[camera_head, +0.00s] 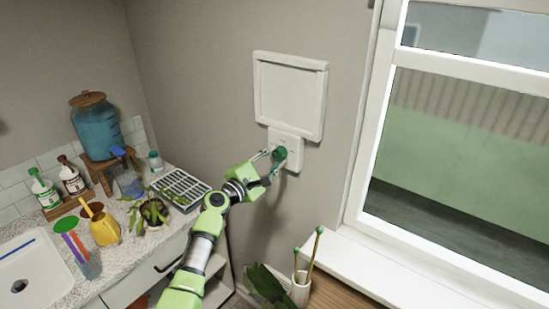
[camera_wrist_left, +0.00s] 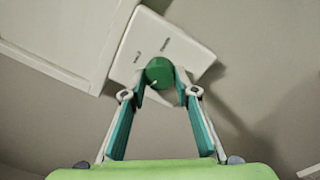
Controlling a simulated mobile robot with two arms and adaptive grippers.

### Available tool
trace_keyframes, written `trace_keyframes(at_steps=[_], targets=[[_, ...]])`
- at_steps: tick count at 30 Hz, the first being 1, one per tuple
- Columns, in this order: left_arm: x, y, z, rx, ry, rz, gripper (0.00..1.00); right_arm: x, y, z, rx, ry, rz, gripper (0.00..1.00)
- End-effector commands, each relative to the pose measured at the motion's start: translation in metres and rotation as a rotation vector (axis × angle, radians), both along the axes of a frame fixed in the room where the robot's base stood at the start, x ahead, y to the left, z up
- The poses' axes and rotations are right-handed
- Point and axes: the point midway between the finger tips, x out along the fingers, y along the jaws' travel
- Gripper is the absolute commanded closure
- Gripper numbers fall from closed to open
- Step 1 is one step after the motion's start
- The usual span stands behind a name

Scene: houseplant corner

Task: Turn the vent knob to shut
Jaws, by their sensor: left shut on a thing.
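The green vent knob (camera_head: 280,153) sits on a small white plate (camera_head: 290,136) on the wall, just below a square white vent panel (camera_head: 290,92). My left gripper (camera_head: 271,160) reaches it from the lower left and is shut on the knob. In the left wrist view, the knob (camera_wrist_left: 159,72) is between the two fingertips of my gripper (camera_wrist_left: 162,88). The plate (camera_wrist_left: 185,50) looks tilted there and carries small dark lettering, too small to read. The fingers partly hide the knob's sides. My right gripper is not in view.
A window (camera_head: 465,130) with a white frame is at the right. A counter at the left holds a blue water dispenser (camera_head: 97,127), a seed tray (camera_head: 180,188), a yellow watering can (camera_head: 101,225) and a sink (camera_head: 30,275). A white pot with sticks (camera_head: 300,289) stands below.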

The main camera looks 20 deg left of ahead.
Motion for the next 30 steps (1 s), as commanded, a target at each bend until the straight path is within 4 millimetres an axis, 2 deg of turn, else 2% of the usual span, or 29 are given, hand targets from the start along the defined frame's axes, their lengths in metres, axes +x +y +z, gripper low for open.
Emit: trace_keyframes(at_steps=[3, 4, 6, 15, 19, 23, 30], targets=[[0.0, 0.0, -0.001, -0.003, 0.002, -0.001, 0.94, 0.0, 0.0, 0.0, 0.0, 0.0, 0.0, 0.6], [0.0, 0.0, -0.001, -0.003, 0.002, -0.001, 0.67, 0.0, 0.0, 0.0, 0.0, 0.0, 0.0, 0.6], [0.0, 0.0, -0.001, -0.003, 0.002, -0.001, 0.55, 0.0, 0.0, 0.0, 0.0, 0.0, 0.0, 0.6], [0.0, 0.0, 0.0, -0.001, 0.001, -0.001, 0.55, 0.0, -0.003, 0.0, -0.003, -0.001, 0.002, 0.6], [-0.006, 0.002, -0.001, 0.0, 0.001, -0.001, 0.55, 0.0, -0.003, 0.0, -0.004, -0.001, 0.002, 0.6], [-0.023, 0.008, -0.003, 0.003, 0.001, 0.0, 0.55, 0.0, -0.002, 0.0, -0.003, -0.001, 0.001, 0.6], [-0.071, 0.023, -0.005, 0.002, 0.003, 0.001, 0.55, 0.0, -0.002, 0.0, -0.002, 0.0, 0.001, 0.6]])
